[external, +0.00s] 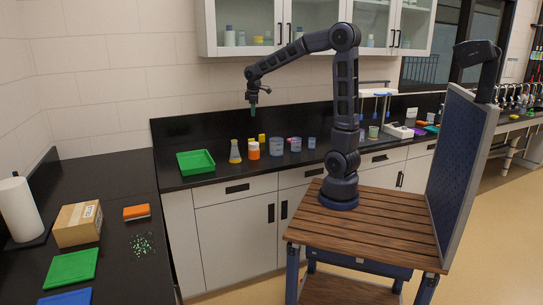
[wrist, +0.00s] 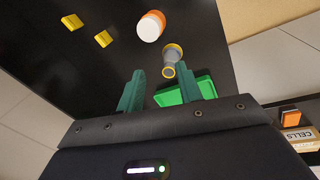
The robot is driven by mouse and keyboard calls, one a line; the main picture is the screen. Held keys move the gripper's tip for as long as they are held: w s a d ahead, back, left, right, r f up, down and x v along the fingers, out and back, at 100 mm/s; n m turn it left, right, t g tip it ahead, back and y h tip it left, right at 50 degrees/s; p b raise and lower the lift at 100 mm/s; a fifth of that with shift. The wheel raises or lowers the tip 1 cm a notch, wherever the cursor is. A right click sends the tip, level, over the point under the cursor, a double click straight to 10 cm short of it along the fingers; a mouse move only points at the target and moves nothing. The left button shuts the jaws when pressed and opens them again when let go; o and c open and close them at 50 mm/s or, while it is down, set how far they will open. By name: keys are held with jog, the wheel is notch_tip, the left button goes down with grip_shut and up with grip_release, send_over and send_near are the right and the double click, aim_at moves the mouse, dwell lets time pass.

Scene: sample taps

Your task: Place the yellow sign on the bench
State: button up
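Two small yellow pieces stand on the black bench (external: 225,178), behind the orange bottle in the external view: one (external: 262,138) and another (external: 251,141). In the wrist view they lie at the upper left, one (wrist: 72,22) and the other (wrist: 104,39). I cannot tell which is the yellow sign, and no lettering shows. My gripper (external: 253,106) hangs in the air above the bench, fingers down. In the wrist view my gripper (wrist: 161,69) has its green fingers wide apart with nothing held. The yellow pieces are outside the fingers, to the left.
An orange bottle with a white cap (external: 254,151), a yellow-based flask (external: 235,155) and a green tray (external: 196,165) stand close by. Blue-marked beakers (external: 276,146) stand to the right. A cardboard box (external: 77,226) sits on the left counter. Wall cabinets hang above.

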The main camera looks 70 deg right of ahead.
jog(key=s+a+m+t, duration=0.1)
jog(key=s+a, duration=0.4)
jog(key=s, duration=0.4)
jog(key=s+a+m+t+y, duration=0.1)
jog(key=s+a, duration=0.3)
jog(key=s, duration=0.5)
jog(key=s+a+m+t, duration=0.1)
jog(key=s+a+m, duration=0.2)
jog(key=s, duration=0.6)
jog(key=a, duration=0.2)
jog(key=shift+s+a+r+y, duration=0.3)
jog(key=shift+s+a+r, duration=0.05)
jog(key=shift+s, duration=0.05)
